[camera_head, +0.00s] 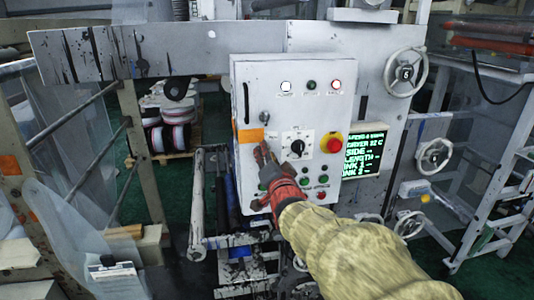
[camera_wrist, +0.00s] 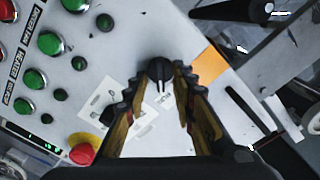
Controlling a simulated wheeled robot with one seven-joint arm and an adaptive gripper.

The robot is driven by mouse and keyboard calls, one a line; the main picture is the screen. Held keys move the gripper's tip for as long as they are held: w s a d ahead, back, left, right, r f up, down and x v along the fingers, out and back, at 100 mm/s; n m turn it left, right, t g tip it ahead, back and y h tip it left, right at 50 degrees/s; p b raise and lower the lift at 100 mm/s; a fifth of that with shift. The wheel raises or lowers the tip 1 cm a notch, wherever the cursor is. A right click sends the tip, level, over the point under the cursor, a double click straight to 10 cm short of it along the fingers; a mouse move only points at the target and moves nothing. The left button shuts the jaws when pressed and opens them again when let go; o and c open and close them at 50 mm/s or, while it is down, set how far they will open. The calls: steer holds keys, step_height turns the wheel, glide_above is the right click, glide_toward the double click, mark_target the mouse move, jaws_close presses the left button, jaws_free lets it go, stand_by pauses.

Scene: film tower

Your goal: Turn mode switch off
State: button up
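A black rotary knob (camera_wrist: 160,69) with a pale pointer mark is on the panel face in the wrist view. My gripper (camera_wrist: 159,76) has its two dark fingers parted, one on either side of this knob. Whether they touch it I cannot tell. In the head view my gripper (camera_head: 263,154) is at the lower left of the grey control box (camera_head: 290,90) and hides this knob. A second black selector (camera_head: 297,146) on a white scale plate is to the right of my gripper. It also shows in the wrist view (camera_wrist: 108,115). No label reading "mode" is legible.
A red emergency button (camera_head: 332,143) on a yellow ring is right of the second selector. Green buttons (camera_wrist: 50,43) are close by on the panel. An orange label (camera_wrist: 209,65) is beside one finger. A green-text screen (camera_head: 364,151) and handwheels (camera_head: 405,73) are to the right.

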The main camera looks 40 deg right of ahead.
steer(key=shift+c, duration=1.2)
steer(key=c, duration=0.4)
jaws_close()
